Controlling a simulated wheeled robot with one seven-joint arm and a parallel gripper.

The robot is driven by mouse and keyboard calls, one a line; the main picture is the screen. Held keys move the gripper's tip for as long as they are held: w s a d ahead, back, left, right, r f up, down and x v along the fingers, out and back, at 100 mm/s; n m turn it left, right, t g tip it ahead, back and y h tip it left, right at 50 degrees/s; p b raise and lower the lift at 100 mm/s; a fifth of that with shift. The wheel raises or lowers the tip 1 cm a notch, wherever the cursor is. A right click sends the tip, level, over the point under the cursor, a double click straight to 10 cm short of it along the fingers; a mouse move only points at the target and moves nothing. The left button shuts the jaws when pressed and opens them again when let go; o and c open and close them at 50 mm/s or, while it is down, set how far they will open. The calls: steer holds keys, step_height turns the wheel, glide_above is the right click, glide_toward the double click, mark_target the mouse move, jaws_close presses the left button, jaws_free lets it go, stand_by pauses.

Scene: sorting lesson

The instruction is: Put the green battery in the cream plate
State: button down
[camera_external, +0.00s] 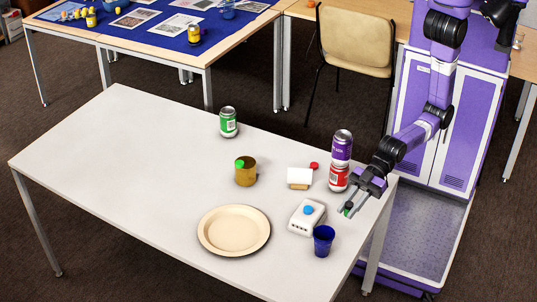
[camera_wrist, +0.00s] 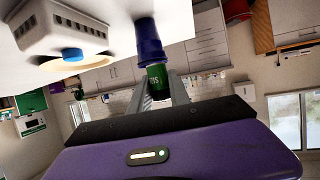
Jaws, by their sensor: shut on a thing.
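The green battery (camera_wrist: 158,78) is held upright-looking between the two fingers of my gripper (camera_external: 349,210) in the wrist view. It also shows in the outside view as a small dark green piece (camera_external: 348,206) at the fingertips. My gripper is shut on it near the table's right edge, to the right of the white box and the blue cup. The cream plate (camera_external: 233,230) lies empty on the table's front part, well to the left of my gripper. The battery's lower part is hidden by the gripper in the wrist view.
Between gripper and plate stand a white box with a blue button (camera_external: 307,216) and a blue cup (camera_external: 323,240). A purple can (camera_external: 342,145) sits on a red can (camera_external: 338,178). A gold mug (camera_external: 245,175) and green can (camera_external: 228,123) stand behind. The table's left (camera_external: 110,150) is clear.

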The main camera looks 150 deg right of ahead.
steer(key=s+a+f+n+y, duration=0.25)
steer(key=a+f, duration=0.45)
steer(key=a, duration=0.4)
steer(key=w+d+r+m+h+b, duration=0.2)
steer(key=w+d+b, duration=0.1)
steer(key=w+d, duration=0.5)
steer(key=w+d+r+m+h+b, duration=0.1)
steer(key=w+d+r+b, duration=0.4)
steer(key=w, duration=0.6)
step_height(320, 180, up, 10)
steer(key=m+g+h+b, duration=0.8)
steer(key=m+h, duration=0.1)
steer(key=m, duration=0.1)
glide_above(234, 232)
step_height(234, 232, down, 20)
steer(key=b, duration=0.2)
steer(key=shift+r+b, duration=0.25)
steer(key=shift+b, duration=0.05)
steer(key=shift+f, duration=0.2)
steer(key=c, duration=1.2)
jaws_free()
steer(key=shift+r, duration=0.2)
